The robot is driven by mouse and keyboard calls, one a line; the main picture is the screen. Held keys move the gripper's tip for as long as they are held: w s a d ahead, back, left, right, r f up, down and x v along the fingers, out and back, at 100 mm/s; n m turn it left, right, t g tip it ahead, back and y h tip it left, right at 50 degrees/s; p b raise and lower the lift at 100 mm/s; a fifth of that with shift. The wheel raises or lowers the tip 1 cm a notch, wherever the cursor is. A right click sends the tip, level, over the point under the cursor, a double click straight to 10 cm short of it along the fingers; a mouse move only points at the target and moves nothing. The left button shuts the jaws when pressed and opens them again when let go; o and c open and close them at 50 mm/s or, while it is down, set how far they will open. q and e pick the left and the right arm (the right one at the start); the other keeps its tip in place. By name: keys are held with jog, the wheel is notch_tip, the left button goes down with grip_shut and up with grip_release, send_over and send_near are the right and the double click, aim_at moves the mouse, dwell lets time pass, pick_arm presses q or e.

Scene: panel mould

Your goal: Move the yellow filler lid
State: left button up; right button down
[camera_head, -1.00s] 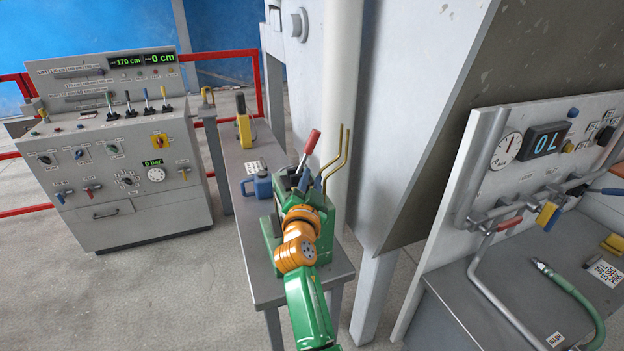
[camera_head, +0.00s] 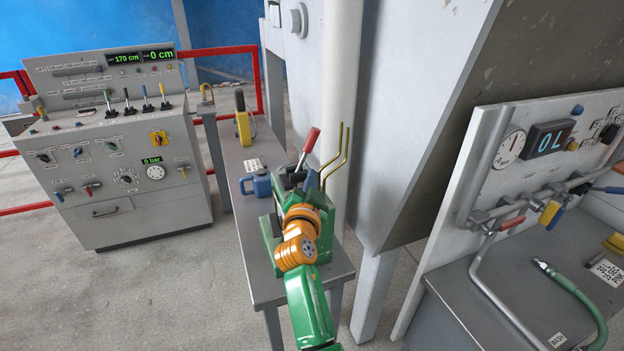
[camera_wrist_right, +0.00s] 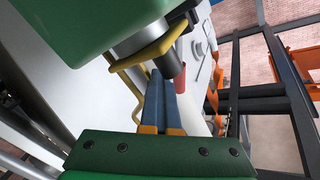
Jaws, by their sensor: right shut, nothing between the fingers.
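My right gripper (camera_head: 309,181) is over the green machine (camera_head: 325,246) on the narrow grey bench. Its blue fingers (camera_wrist_right: 161,100) are shut together with nothing between them. In the right wrist view, a yellow plate-like part (camera_wrist_right: 152,48) sits at a dark cylinder under a green block, just beyond the fingertips. It may be the yellow filler lid, but I cannot tell for sure. Whether the fingers touch it is unclear. In the head view my right arm covers much of the machine, and no lid shows clearly. My left gripper is not in view.
A red-gripped lever (camera_head: 312,141) and thin bent yellow rods (camera_head: 346,155) rise beside the gripper. A blue can (camera_head: 257,184) and a yellow tool (camera_head: 243,126) stand farther back on the bench (camera_head: 258,248). A white column and panel stand close on the right.

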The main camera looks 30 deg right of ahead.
dwell(0.4)
jog(key=c, duration=0.7)
grip_release()
